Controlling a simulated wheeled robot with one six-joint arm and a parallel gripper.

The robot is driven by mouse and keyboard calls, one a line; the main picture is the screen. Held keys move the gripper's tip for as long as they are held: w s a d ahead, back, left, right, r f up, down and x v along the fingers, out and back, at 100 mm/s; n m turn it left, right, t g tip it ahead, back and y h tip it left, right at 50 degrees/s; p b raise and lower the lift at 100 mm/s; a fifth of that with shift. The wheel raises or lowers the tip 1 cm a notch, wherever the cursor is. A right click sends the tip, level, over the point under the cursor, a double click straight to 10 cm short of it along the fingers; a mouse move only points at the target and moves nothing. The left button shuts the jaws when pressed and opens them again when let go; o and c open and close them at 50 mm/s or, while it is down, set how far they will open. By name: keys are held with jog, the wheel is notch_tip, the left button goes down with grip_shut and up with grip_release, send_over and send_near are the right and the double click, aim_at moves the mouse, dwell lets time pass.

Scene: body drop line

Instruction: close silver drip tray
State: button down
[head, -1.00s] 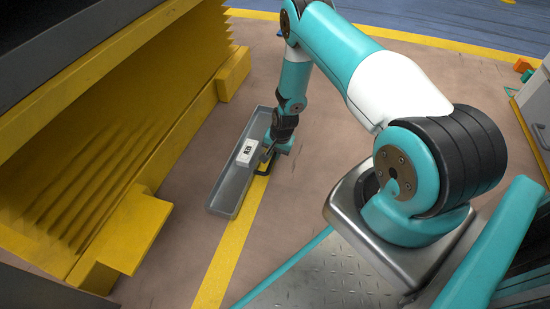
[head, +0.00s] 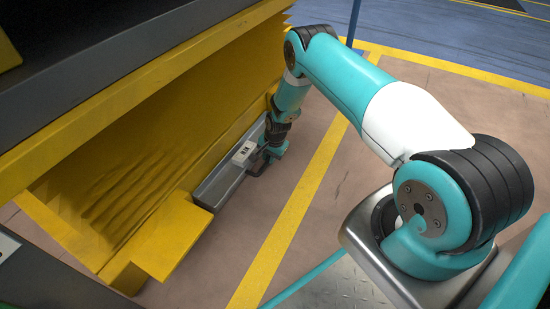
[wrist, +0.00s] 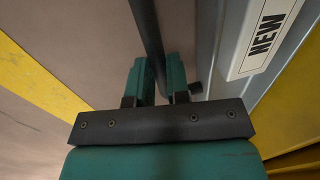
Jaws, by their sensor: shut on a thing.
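The silver drip tray (head: 216,190) is a long, shallow grey tray low on the floor, against the base of the yellow machine. A dark bar handle (wrist: 147,28) stands out from the tray's near side. My gripper (wrist: 157,80) has its two teal fingers on either side of this handle and is shut on it. In the head view my gripper (head: 268,158) is at the tray's near side, and my wrist hides part of the tray.
The yellow machine (head: 130,150) rises behind the tray, with a yellow block (head: 173,236) jutting out in front at the tray's near end. A yellow floor line (head: 290,222) runs across open brown floor to the right.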

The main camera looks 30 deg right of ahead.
jog(key=shift+d, duration=0.15)
jog(key=c, duration=1.5)
grip_release()
jog(key=o, duration=0.4)
jog(key=shift+a, duration=0.2)
notch_tip(320, 180, up, 17)
jog(key=s+d+p, duration=0.1)
jog(key=s+p, duration=0.1)
jog(key=p, duration=0.8)
jog(key=shift+s+d, duration=0.3)
jog(key=shift+s, duration=0.05)
